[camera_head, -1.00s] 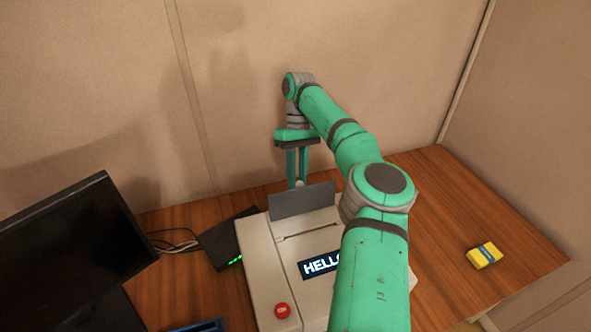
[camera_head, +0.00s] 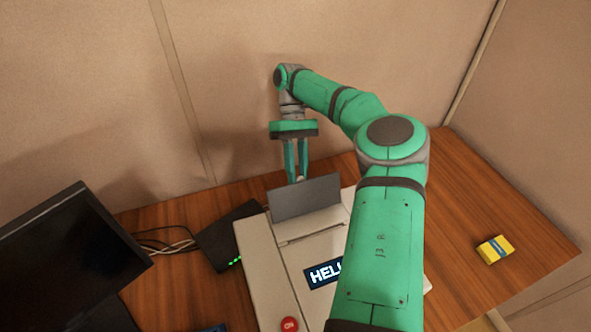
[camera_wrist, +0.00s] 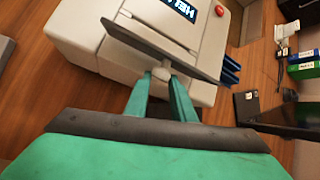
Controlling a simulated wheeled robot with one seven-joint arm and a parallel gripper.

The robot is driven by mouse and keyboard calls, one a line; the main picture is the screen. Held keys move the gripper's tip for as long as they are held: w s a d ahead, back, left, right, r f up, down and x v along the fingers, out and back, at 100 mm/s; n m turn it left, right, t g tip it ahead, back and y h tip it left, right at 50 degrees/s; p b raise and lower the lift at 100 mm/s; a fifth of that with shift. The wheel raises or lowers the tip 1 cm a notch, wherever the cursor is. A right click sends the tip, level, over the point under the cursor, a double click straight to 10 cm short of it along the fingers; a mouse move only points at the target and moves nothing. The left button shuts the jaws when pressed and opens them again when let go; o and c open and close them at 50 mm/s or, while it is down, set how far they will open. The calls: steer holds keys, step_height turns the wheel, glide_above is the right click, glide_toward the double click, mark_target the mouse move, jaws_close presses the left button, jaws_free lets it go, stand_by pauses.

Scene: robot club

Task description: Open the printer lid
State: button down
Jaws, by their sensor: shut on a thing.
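The pale printer (camera_head: 262,277) stands on the wooden desk, with a blue display reading HELLO, partly hidden by my arm. Its dark grey lid (camera_head: 305,198) is a flat panel raised at a steep angle at the printer's back end. In the wrist view the lid (camera_wrist: 190,58) crosses above my fingers, with a small pale round knob (camera_wrist: 161,73) on the near side. My gripper (camera_head: 297,180) points down behind the lid. In the wrist view my gripper (camera_wrist: 160,80) has its fingertips shut on the knob.
A monitor (camera_head: 65,255) stands at the left. A black box (camera_head: 228,236) with green lights and cables sits beside the printer. A yellow packet (camera_head: 495,249) lies on the right of the desk. The wall is close behind my gripper.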

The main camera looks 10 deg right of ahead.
steer(key=shift+d+f, duration=0.1)
steer(key=shift+d, duration=0.45)
steer(key=c, duration=1.5)
jaws_free()
steer(key=shift+w+a, duration=0.1)
steer(key=shift+a, duration=0.05)
